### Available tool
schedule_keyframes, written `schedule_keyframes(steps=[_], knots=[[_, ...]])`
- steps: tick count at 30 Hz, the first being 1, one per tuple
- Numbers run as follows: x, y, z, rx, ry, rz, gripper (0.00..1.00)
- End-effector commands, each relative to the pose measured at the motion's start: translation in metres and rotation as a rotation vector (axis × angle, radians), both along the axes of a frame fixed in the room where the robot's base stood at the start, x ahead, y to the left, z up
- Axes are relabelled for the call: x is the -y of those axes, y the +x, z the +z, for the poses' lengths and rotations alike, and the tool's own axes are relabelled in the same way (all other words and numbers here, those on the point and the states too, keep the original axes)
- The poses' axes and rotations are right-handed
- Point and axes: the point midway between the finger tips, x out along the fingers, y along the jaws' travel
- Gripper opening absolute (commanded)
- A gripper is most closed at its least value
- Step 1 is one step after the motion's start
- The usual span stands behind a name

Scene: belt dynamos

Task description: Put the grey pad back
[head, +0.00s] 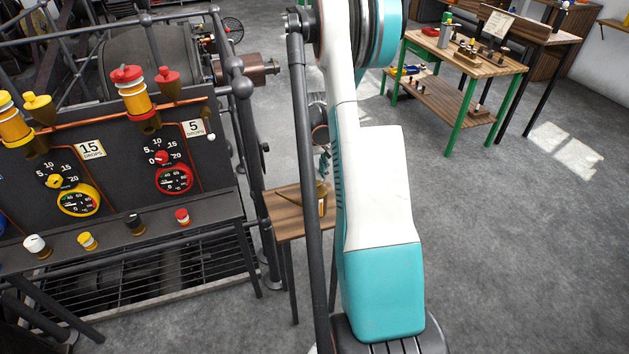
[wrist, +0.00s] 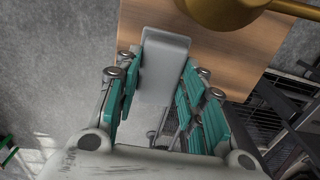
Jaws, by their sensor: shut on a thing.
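In the wrist view, the grey pad (wrist: 165,55) is a light grey block with rounded corners. My gripper (wrist: 162,85) is shut on it, with teal finger pads on either side. The pad's far end shows against a wooden table top (wrist: 222,58); whether it touches the wood I cannot tell. In the head view, the small wooden table (head: 287,213) stands beside the machine bench. My arm covers most of my gripper there, and I cannot make out the pad.
A brass can (head: 321,198) stands on the small table, close to the pad in the wrist view (wrist: 225,12). The dark panel (head: 110,165) with gauges and oilers is at left. A green-legged workbench (head: 460,60) stands at back right. Floor at right is clear.

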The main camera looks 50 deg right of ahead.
Motion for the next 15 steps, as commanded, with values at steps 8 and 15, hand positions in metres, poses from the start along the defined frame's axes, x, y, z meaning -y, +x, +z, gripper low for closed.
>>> schedule_keyframes(steps=[8,15], knots=[[0.000,0.000,-0.031,0.000,0.000,0.000,0.18],[0.000,0.000,-0.031,0.000,0.000,0.000,0.18]])
